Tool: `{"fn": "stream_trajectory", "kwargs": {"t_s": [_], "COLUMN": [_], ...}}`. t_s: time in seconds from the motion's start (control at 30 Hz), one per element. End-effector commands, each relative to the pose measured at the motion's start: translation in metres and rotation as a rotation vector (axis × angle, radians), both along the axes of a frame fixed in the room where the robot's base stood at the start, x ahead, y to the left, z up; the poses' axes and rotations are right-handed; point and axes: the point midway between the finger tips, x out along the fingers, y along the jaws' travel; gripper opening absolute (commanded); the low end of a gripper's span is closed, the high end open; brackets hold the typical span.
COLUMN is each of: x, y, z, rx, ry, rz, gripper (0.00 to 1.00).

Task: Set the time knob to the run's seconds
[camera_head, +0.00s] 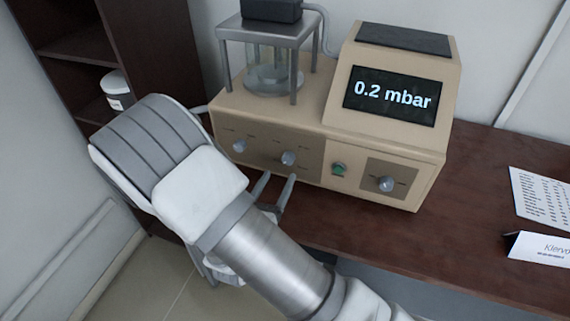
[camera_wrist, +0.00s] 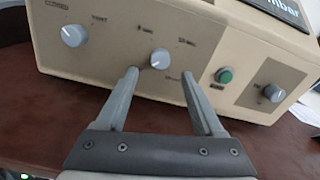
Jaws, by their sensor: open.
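A beige machine (camera_head: 395,196) stands on the dark table, with three grey knobs on its front. The left knob (camera_head: 239,146) also shows in the wrist view (camera_wrist: 74,35). The middle knob (camera_head: 288,158) shows in the wrist view (camera_wrist: 160,58) with small printed marks around it, too blurred to read. The right knob (camera_head: 386,184) is on a separate dark panel, and also in the wrist view (camera_wrist: 273,92). I cannot tell which knob is for time. My gripper (camera_head: 280,178) is open and empty; in the wrist view its fingers (camera_wrist: 160,75) point at the panel, either side of the middle knob, seemingly short of it.
A green button (camera_head: 339,168) sits between the middle and right knobs. The display (camera_head: 394,95) reads "0.2 mbar". A glass chamber (camera_head: 270,65) under a metal stand is on the machine's left. A printed sheet (camera_head: 543,197) and a name card (camera_head: 540,247) lie right. A shelf with a jar (camera_head: 117,90) stands left.

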Motion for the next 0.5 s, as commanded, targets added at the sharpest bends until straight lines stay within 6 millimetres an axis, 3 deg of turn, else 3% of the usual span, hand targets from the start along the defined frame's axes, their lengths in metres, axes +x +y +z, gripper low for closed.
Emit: {"fn": "stream_trajectory", "kwargs": {"t_s": [0.2,0.5], "x": [0.036,0.054], "y": [-0.014,-0.02], "z": [0.0,0.0], "rx": [0.0,-0.001], "ry": [0.0,0.0], "rz": [-0.003,0.0], "gripper": [0.69,0.69]}}
